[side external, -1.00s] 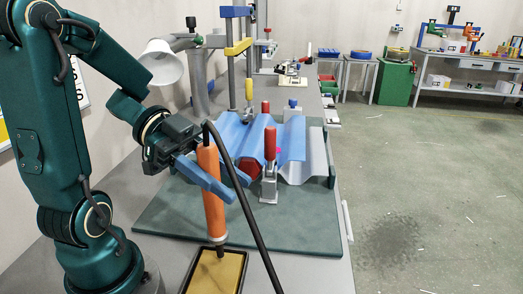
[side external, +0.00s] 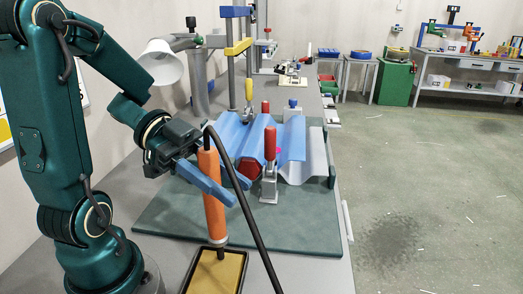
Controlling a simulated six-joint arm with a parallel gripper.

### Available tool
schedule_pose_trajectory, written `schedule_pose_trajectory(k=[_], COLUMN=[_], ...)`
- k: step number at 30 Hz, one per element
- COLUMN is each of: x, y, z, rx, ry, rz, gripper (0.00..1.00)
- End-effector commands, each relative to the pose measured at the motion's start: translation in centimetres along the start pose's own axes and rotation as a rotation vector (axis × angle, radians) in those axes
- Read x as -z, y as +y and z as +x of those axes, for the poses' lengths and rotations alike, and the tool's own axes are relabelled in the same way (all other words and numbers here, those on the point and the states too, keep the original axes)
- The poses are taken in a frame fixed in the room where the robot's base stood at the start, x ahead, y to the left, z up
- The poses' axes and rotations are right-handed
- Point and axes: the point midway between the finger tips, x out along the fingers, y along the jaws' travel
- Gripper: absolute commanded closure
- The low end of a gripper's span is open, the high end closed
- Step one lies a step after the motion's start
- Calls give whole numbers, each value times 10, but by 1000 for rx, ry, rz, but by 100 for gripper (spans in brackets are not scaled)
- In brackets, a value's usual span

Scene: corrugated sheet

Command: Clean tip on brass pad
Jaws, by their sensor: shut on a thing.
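My gripper (side external: 207,180) has blue fingers and is shut on an orange-handled tool (side external: 214,212) with a black cable. The tool stands nearly upright, with its dark tip (side external: 221,254) pointing down at the brass pad (side external: 228,272). The pad is a tan surface in a dark shallow tray at the bottom of the view. The tip appears to be at or just above the pad near its far edge; I cannot tell whether it touches.
Blue corrugated sheet (side external: 231,131) lies on a dark green board (side external: 300,232), with a red-handled clamp (side external: 270,145) in front. A lamp with a white shade (side external: 161,62) stands behind my arm. The board's front right is clear.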

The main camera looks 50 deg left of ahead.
Motion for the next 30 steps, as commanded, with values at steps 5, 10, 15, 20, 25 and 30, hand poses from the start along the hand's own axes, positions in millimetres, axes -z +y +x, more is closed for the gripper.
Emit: schedule_pose_trajectory(k=[5, 10, 15, 20, 25, 30], x=[0, 2, 3, 5, 6, 5], y=[1, 9, 18, 27, 32, 31], z=[1, 3, 6, 9, 11, 10], rx=[0, 0, -1, 0, 0, 0], ry=[1, 1, 2, 1, 1, 2], rz=[0, 1, 2, 2, 1, 0], gripper=[100, 100, 100, 100, 100, 100])
